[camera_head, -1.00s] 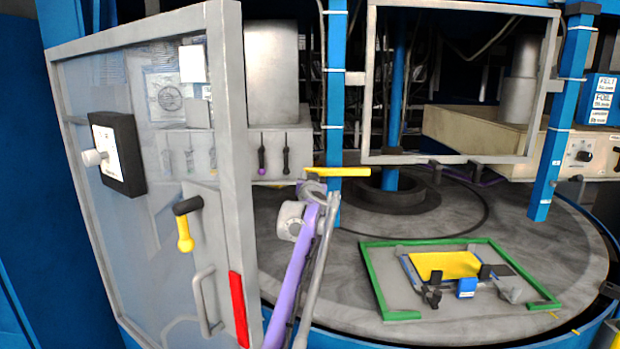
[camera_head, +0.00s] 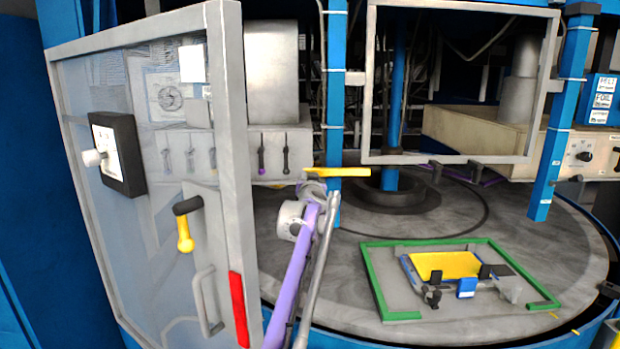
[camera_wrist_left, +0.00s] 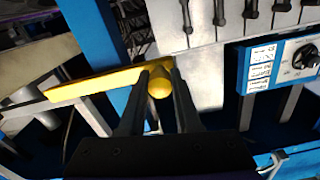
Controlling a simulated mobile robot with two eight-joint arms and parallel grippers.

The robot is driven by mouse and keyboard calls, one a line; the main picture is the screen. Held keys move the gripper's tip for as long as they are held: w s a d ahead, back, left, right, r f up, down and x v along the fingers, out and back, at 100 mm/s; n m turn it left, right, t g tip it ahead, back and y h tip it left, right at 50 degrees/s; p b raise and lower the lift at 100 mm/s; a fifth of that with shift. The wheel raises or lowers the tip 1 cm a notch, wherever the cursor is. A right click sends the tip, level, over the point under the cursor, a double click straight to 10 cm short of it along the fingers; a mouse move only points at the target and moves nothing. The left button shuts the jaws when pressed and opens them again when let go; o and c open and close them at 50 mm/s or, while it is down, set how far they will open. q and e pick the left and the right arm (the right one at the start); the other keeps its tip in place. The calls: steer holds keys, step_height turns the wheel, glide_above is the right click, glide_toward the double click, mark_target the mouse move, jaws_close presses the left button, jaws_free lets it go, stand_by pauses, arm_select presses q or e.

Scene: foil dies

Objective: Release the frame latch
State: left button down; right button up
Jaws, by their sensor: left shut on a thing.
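A yellow lever (camera_head: 340,172), which looks like the frame latch handle, lies nearly level beside the blue post (camera_head: 335,100) in the head view. In the left wrist view its yellow bar (camera_wrist_left: 92,85) runs to the left, and a rounded yellow knob (camera_wrist_left: 159,84) sits between my fingers. My left gripper (camera_wrist_left: 160,76) is shut on this handle. In the head view my left gripper (camera_head: 313,184) is small and partly hidden behind its own wrist. My right gripper is in neither view.
An open door panel (camera_head: 130,240) with a second yellow handle (camera_head: 185,232) stands at left. A grey frame (camera_head: 368,90) hangs behind the lever. A green-edged plate (camera_head: 372,285) with yellow foil (camera_head: 445,265) lies on the round grey table (camera_head: 340,280).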

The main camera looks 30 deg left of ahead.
arm_select(q)
steer(key=shift+r, duration=0.15)
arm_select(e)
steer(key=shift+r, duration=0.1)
arm_select(q)
steer(key=r+m, duration=0.1)
steer(key=r+m+p, duration=0.1)
steer(key=m, duration=0.1)
steer(key=shift+w+d+r+m, duration=0.1)
steer(key=shift+d+r+m, duration=0.1)
steer(key=shift+r+m, duration=0.15)
steer(key=shift+w+d+r+m+p, duration=0.15)
steer(key=shift+d+r+m+p, duration=0.25)
steer(key=shift+m, duration=0.4)
steer(key=shift+w+d+r+m+p, duration=0.15)
steer(key=shift+r+m, duration=0.3)
steer(key=shift+m, duration=0.3)
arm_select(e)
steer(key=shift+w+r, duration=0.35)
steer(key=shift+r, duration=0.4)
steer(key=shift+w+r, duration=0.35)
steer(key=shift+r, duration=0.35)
arm_select(q)
steer(key=shift+a, duration=0.1)
steer(key=c, duration=0.6)
jaws_free()
